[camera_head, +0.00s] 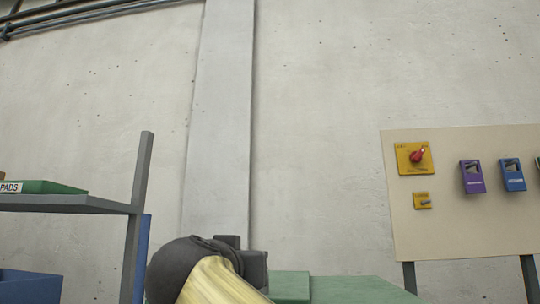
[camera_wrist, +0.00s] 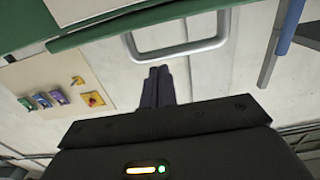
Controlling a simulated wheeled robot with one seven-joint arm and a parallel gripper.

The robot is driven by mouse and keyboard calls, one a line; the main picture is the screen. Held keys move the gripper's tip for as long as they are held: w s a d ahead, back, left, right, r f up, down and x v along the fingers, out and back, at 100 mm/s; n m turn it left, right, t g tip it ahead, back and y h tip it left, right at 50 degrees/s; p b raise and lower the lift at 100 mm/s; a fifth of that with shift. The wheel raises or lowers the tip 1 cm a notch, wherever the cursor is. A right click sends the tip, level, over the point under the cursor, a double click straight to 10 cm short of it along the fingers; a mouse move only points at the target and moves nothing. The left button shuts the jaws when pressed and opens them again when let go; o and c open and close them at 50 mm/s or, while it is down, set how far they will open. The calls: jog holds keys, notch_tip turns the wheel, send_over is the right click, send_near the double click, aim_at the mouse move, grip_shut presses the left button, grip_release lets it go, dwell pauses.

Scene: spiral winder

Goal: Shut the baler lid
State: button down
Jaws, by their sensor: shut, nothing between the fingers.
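A green body with a green edge, which looks like the baler lid (camera_wrist: 100,33), spans the top of the wrist view. A pale grey U-shaped handle (camera_wrist: 183,51) sticks out from that edge. My gripper (camera_wrist: 158,72) is shut and empty, its dark fingertips close to the handle's bar; I cannot tell whether they touch it. In the head view, green surfaces (camera_head: 355,290) show at the bottom edge, right of my arm. My arm hides part of them, and my fingers do not show there. I cannot tell how far the lid is open.
A grey shelf (camera_head: 70,203) with a green box (camera_head: 45,187) stands at left, with a blue bin (camera_head: 28,287) below. A board (camera_head: 450,220) with a red switch (camera_head: 417,156) and coloured holders stands at right. The wall between is bare.

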jog(key=shift+f, duration=0.15)
dwell(0.4)
jog(key=b+v, duration=0.2)
jog(key=v, duration=0.7)
jog(key=shift+s+r, duration=0.25)
jog(key=shift+s, duration=0.05)
dwell(0.3)
dwell(0.5)
